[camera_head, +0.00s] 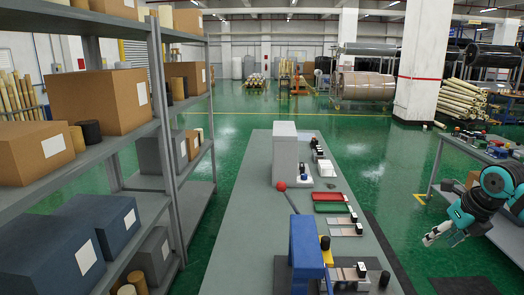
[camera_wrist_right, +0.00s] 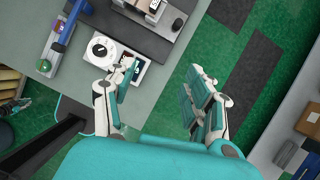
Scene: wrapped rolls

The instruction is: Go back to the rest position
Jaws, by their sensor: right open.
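My right gripper (camera_head: 440,237), teal and white, hangs at the right of the head view, past the right edge of the long grey table (camera_head: 238,215). In the right wrist view my right gripper (camera_wrist_right: 160,90) has its two fingers spread wide with nothing between them. Green floor and a dark mat show between and beyond the fingers. A white device with a round dial (camera_wrist_right: 101,49) is near the left finger, partly hidden by it.
The long table bears a grey box (camera_head: 284,155), a blue device (camera_head: 306,250), a green tray (camera_head: 331,207) and a red tray (camera_head: 329,196). Shelves with boxes (camera_head: 100,98) stand at left. A second table (camera_head: 450,150) stands at right. Green floor lies between the tables.

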